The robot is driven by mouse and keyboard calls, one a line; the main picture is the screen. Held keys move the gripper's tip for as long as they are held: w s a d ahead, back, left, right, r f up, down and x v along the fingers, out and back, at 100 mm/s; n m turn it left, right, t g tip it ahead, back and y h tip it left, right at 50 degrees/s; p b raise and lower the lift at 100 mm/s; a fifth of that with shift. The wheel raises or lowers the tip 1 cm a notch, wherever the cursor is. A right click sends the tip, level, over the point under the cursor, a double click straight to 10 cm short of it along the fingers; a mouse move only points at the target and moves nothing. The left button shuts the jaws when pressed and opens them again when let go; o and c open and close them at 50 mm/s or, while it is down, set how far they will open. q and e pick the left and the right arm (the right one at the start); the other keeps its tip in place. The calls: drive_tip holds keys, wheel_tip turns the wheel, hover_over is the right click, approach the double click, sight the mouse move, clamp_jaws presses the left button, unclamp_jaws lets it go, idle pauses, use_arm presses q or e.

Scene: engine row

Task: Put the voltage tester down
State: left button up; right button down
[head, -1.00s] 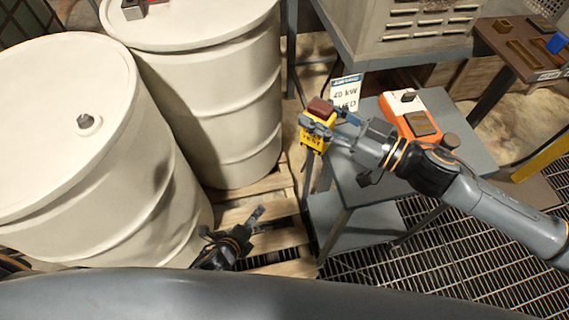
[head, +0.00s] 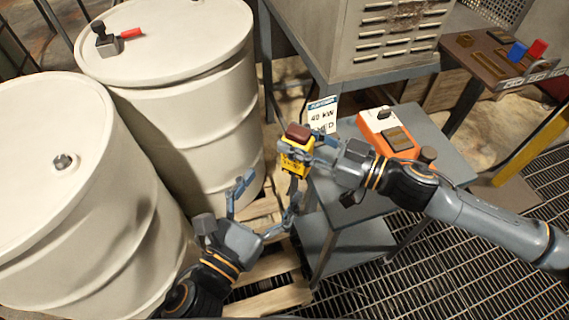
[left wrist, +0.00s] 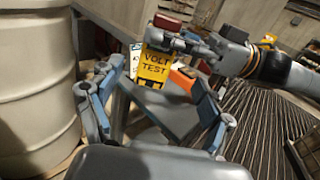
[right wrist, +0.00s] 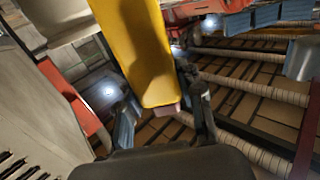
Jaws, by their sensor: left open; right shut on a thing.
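The voltage tester (head: 296,158) is a yellow box with a dark red top. My right gripper (head: 300,152) is shut on it and holds it upright in the air by the left edge of the grey cart (head: 437,143). In the left wrist view the tester (left wrist: 155,66) shows its "VOLT TEST" face, ahead of my left gripper. My left gripper (head: 265,205) is open and empty, below and left of the tester, with its fingers spread. In the right wrist view the yellow tester body (right wrist: 140,50) fills the space between the fingers.
An orange device (head: 388,132) lies on the cart top. Two cream drums (head: 200,80) stand at left on a pallet; one carries a tool with a red handle (head: 130,34). A brown rack (head: 480,55) holds blue and red pieces at top right. A "40 kW" sign (head: 322,114) stands behind the tester.

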use_arm(q)
drive_tip(key=x, duration=1.1)
drive_tip(key=c, duration=1.3)
drive_tip(key=shift+c, duration=0.6)
use_arm(e)
drive_tip(key=c, duration=0.8)
unclamp_jaws()
